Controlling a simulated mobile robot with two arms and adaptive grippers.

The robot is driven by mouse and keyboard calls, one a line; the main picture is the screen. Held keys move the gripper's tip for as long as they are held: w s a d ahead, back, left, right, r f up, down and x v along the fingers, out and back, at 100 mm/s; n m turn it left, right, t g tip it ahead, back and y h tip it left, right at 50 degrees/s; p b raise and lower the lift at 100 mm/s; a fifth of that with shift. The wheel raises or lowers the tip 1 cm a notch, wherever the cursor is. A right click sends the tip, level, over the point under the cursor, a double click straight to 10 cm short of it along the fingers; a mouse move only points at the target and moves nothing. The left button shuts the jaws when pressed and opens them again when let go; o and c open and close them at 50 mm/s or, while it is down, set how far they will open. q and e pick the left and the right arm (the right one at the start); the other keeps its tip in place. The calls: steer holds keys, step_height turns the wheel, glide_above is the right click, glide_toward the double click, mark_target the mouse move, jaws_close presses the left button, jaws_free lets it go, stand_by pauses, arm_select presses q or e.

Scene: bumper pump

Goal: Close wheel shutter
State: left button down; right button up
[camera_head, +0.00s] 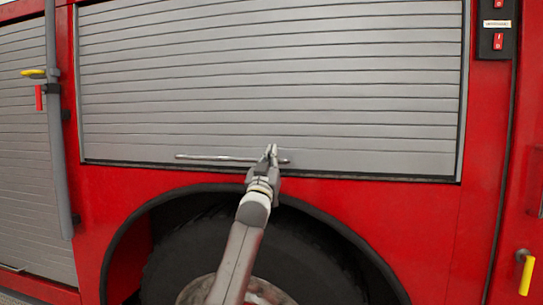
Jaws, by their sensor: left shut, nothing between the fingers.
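The grey slatted wheel shutter (270,80) fills the opening above the wheel arch in the red truck side. It is down, with its bottom edge at or close to the lower frame of the opening. A thin metal handle bar (215,157) runs along its lower part. My left gripper (270,150) is shut at the right part of this bar, in front of it or touching it; I cannot tell which. Nothing shows between its fingers. My arm hides part of the wheel. My right gripper is not in view.
A black wheel (310,262) sits under the arch below the shutter. A grey vertical pole (55,120) stands at the left, beside another slatted shutter (22,150). A switch panel (497,30) is at the upper right, and a yellow handle (526,275) at the lower right.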

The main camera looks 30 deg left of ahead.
arm_select(q)
step_height(320, 180, up, 4)
steer(key=r+p, duration=0.1)
steer(key=p, duration=0.4)
steer(key=b+v, duration=0.4)
steer(key=v, duration=0.7)
steer(key=shift+f, duration=0.35)
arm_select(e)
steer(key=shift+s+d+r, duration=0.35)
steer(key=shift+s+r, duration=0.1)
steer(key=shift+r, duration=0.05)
arm_select(q)
steer(key=shift+w+f, duration=0.1)
